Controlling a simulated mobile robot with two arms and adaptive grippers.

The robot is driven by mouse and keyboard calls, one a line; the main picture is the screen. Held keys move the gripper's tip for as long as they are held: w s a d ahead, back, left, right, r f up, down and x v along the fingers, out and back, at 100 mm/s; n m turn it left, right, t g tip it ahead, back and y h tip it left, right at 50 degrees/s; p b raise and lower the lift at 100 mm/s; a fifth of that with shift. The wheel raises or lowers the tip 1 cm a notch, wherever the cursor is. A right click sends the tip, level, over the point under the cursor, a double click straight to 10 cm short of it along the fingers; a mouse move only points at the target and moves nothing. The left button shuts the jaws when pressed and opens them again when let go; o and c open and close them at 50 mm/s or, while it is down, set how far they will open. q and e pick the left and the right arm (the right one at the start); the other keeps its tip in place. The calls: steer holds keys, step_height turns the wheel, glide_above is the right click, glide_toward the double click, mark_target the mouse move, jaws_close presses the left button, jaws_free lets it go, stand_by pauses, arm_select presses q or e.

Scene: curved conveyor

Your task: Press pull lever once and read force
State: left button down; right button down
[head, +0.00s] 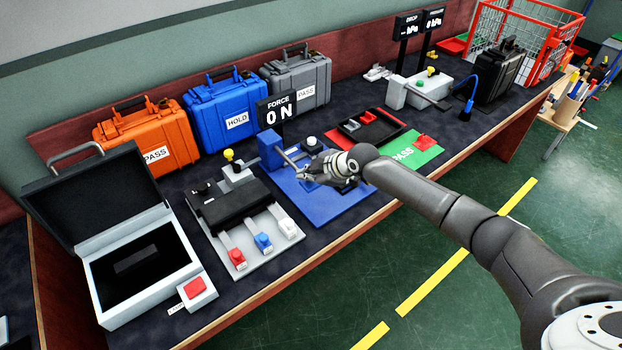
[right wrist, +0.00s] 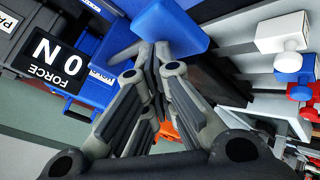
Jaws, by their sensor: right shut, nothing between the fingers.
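The blue fixture has a flat base (head: 340,207) and an upright blue block (head: 269,148). A thin grey bar, perhaps the lever, shows beside the block, partly hidden by my gripper. My right gripper (head: 303,168) is over the blue base, fingers shut and empty. In the right wrist view, the closed fingertips (right wrist: 150,52) are close to a blue block (right wrist: 170,24); I cannot tell if they touch. My left gripper is out of view.
Left of the fixture is a grey plate with red, blue and white plugs (head: 263,242) and an open case (head: 140,255). Orange (head: 143,137), blue (head: 227,110) and grey cases stand behind. A green PASS mat (head: 415,150) lies to the right.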

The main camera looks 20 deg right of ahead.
steer(key=shift+f+b, duration=1)
steer(key=shift+f, duration=0.25)
stand_by(0.7)
steer(key=shift+r, duration=0.1)
stand_by(0.5)
steer(key=shift+r+p, duration=1.8)
steer(key=shift+r, duration=0.55)
step_height(320, 180, up, 5)
steer(key=p, duration=0.3)
steer(key=shift+p, duration=0.4)
